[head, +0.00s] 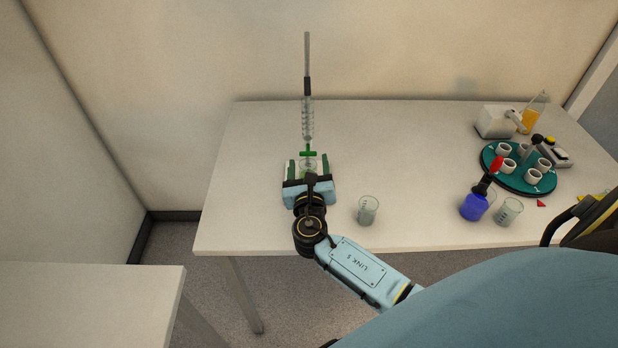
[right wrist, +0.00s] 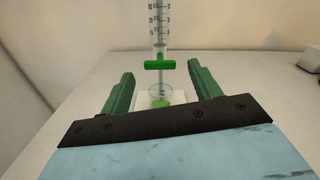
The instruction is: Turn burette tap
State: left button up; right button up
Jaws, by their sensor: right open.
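The burette (head: 307,118) stands upright near the left of the table, with a green tap (head: 308,153) low on it. In the right wrist view the tap (right wrist: 160,65) lies crosswise, its bar running left to right. My right gripper (head: 307,162) is open, its green fingers pointing at the burette from the front. In the right wrist view the fingertips (right wrist: 160,73) stand apart on either side of the tap's line, with clear gaps; whether they reach its depth is hard to tell. My left gripper is not in view.
A small beaker with green contents (right wrist: 161,94) stands below the burette on a white base (right wrist: 146,103). An empty beaker (head: 368,211) is right of my gripper. A teal round rack (head: 518,184), a blue-filled flask (head: 474,207) and another beaker (head: 508,212) stand farther right.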

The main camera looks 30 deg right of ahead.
jog(key=shift+v, duration=2.3)
jog(key=shift+d, duration=0.1)
